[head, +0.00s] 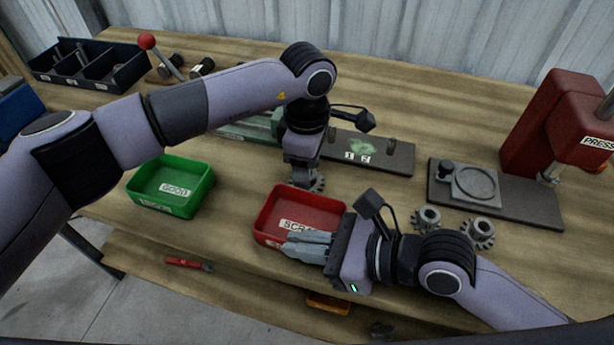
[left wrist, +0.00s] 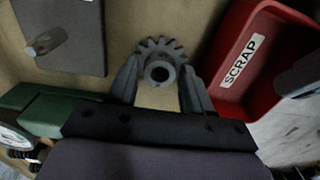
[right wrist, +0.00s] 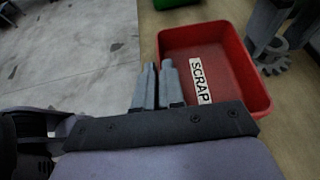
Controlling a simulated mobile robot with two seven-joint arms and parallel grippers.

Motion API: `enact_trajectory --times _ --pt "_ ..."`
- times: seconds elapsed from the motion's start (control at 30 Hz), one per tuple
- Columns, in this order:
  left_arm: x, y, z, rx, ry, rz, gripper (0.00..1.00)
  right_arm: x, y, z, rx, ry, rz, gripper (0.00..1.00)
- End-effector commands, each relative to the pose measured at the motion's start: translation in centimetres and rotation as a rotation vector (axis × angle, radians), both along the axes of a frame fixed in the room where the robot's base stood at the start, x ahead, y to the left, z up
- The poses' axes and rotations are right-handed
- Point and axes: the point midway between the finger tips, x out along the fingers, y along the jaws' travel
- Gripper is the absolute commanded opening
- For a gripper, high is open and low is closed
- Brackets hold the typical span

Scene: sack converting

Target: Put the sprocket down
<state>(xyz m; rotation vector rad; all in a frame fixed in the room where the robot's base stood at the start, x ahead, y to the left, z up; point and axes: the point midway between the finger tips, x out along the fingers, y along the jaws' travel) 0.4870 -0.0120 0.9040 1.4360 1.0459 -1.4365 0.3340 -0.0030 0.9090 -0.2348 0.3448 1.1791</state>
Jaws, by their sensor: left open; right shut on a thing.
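A grey toothed sprocket (left wrist: 160,66) sits between the parted fingers of my left gripper (left wrist: 160,92), which is open. In the head view the sprocket (head: 318,184) is partly hidden below the left gripper (head: 303,180), at the bench top just behind the red SCRAP tray (head: 270,210).
A green GOOD tray (head: 160,200) stands left. Two more gears (head: 427,219) (head: 478,232) lie at right, before a plate with a round fixture (head: 520,200) and the red press (head: 555,125). A dark plate marked 1 2 (head: 390,155) lies behind the left gripper.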

Motion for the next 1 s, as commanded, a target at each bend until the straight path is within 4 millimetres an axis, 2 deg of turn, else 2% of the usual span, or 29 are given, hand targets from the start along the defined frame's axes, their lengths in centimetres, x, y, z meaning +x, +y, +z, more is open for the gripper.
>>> enact_trajectory --times 0.23,0.27,0.4,0.73,0.87,1.0 --pt "0.0 0.0 -0.3 0.0 0.0 -0.001 0.5 0.0 0.0 0.0 0.001 0.0 0.0 0.0" --pt "0.0 0.0 -0.3 0.0 0.0 -0.001 0.47 0.0 0.0 0.0 0.001 0.0 0.0 0.0" --pt "0.0 0.0 -0.3 0.0 0.0 -0.001 0.01 0.0 0.0 0.0 0.001 0.0 0.0 0.0" --pt "0.1 0.0 0.4 -0.002 -0.003 0.0 0.0 0.0 0.0 0.0 0.0 0.0 0.0 0.0" --pt "0.1 -0.1 2.4 -0.004 -0.005 -0.001 0.0 0.0 0.0 0.0 0.0 0.0 0.0 0.0" --pt "0.1 0.0 5.3 -0.002 -0.007 -0.001 0.0 0.0 0.0 0.0 0.0 0.0 0.0 0.0"
